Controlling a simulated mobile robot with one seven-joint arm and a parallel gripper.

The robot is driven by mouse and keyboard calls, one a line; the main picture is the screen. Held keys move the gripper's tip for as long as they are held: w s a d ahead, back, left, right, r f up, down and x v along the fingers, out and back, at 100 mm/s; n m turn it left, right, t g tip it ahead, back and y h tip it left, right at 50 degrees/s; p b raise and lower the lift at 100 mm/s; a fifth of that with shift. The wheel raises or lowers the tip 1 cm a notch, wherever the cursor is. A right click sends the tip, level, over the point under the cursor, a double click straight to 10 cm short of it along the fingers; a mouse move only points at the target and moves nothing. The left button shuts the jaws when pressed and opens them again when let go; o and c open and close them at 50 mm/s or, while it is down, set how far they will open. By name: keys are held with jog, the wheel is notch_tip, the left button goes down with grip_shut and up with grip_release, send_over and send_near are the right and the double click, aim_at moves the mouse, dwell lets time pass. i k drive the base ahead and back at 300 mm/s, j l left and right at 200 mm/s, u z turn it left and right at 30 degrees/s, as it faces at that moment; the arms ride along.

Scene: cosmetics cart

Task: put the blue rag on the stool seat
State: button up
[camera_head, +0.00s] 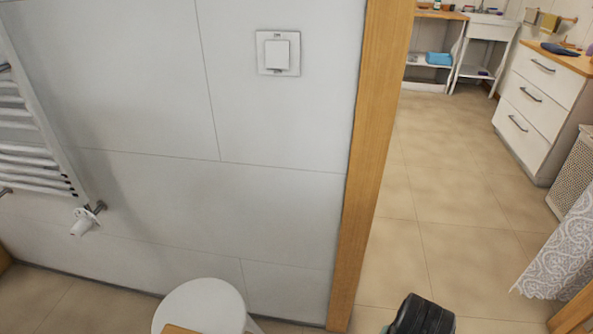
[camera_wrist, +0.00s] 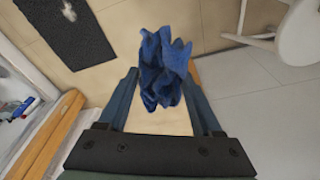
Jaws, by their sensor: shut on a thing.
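The blue rag (camera_wrist: 165,62) hangs crumpled between the fingers of my gripper (camera_wrist: 163,80) in the wrist view. The gripper is shut on it, with cloth showing beyond the fingertips. The white round stool seat (camera_head: 203,306) is at the bottom of the head view, beside the tiled wall, cut off by the lower edge. A white stool with its legs (camera_wrist: 302,35) also shows at the upper right of the wrist view, apart from the rag. The rag and the gripper fingers are not visible in the head view.
A wooden door frame (camera_head: 366,150) stands right of the wall. Beyond it are open tiled floor (camera_head: 450,190), white drawers (camera_head: 545,92) and a lace cloth (camera_head: 563,255). A towel radiator (camera_head: 30,140) is at left. A dark mat (camera_wrist: 65,32) lies on the floor.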

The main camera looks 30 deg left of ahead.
aim_at(206, 305)
jog(key=i+j+u, duration=0.1)
jog(key=i+j, duration=0.2)
jog(key=i+j+u, duration=0.15)
jog(key=i, duration=0.4)
jog(key=j+u, duration=0.1)
jog(key=u, duration=2.15)
